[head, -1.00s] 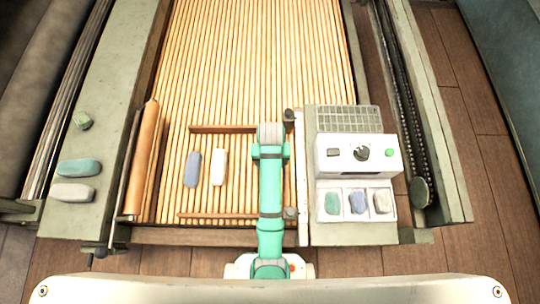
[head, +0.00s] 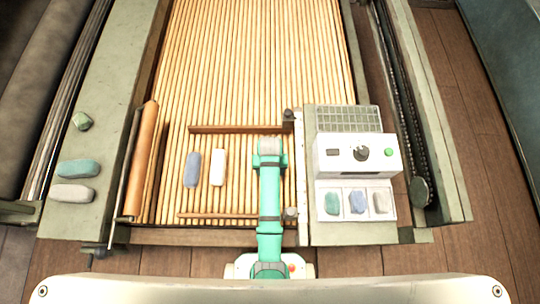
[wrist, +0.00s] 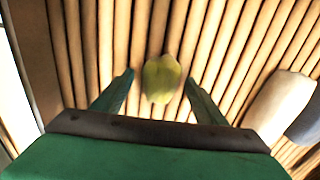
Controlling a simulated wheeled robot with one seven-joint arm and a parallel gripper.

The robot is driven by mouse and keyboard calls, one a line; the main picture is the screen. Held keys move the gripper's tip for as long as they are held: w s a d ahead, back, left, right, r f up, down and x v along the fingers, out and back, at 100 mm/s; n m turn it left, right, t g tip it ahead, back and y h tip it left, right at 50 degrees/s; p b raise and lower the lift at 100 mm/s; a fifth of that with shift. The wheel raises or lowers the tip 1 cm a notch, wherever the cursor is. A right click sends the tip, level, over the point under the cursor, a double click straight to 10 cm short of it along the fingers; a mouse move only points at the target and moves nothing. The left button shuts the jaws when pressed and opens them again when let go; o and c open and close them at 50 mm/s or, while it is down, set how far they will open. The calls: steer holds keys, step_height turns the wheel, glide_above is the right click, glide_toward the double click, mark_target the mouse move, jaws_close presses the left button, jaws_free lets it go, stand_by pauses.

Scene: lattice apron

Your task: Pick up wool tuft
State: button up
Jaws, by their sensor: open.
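A yellow-green wool tuft (wrist: 162,80) lies on the wooden slats in the wrist view. It sits ahead of my gripper (wrist: 158,84), between the lines of its two fingers. The fingers are apart, with nothing held between them. I cannot tell how far the tuft is below the fingertips. In the head view my arm hides the tuft and the gripper's fingers.
A white tuft (head: 218,167) and a blue tuft (head: 191,169) lie on the slatted apron (head: 250,60), left of my arm. Wooden bars (head: 235,129) cross the slats. A control box (head: 330,142) and a tray (head: 356,184) holding tufts stand right.

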steer(key=c, duration=1.1)
steer(key=shift+r, duration=0.2)
